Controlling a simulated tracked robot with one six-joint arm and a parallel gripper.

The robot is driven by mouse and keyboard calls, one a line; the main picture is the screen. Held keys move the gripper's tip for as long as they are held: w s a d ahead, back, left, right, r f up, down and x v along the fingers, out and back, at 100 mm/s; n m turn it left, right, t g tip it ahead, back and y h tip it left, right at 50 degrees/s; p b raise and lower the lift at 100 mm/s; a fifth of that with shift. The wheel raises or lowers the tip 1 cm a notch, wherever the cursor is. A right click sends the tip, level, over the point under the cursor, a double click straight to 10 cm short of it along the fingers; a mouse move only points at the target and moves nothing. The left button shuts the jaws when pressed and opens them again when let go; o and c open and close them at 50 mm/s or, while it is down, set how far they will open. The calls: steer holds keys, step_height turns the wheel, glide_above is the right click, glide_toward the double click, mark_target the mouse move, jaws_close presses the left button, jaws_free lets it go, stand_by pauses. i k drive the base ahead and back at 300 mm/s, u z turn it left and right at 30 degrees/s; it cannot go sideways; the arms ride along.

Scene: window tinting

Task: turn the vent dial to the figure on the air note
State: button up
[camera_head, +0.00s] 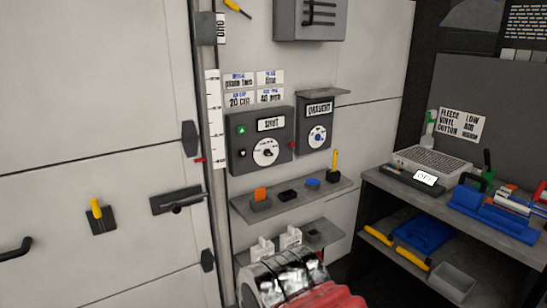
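Two dark control boxes hang on the pale wall near the middle of the view. The right box (304,132) has a label that looks like "DRAUGHT" and a smaller dial (317,137) with a blue knob. Several small white notes (240,99) sit above the left box; their figures are too small to read surely. A shiny metal and red part, probably of my arm, shows at the bottom; no gripper fingertips can be made out.
A shelf (290,201) below the boxes holds small orange, black, blue and yellow items. A lower shelf (325,240) stands behind the metal part. A dark workbench (440,216) with blue trays and tools is at right. A door handle (178,201) projects at left.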

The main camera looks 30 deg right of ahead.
mark_target(267, 152)
steer(key=u, duration=0.05)
steer(key=i, duration=1)
steer(key=z, duration=0.05)
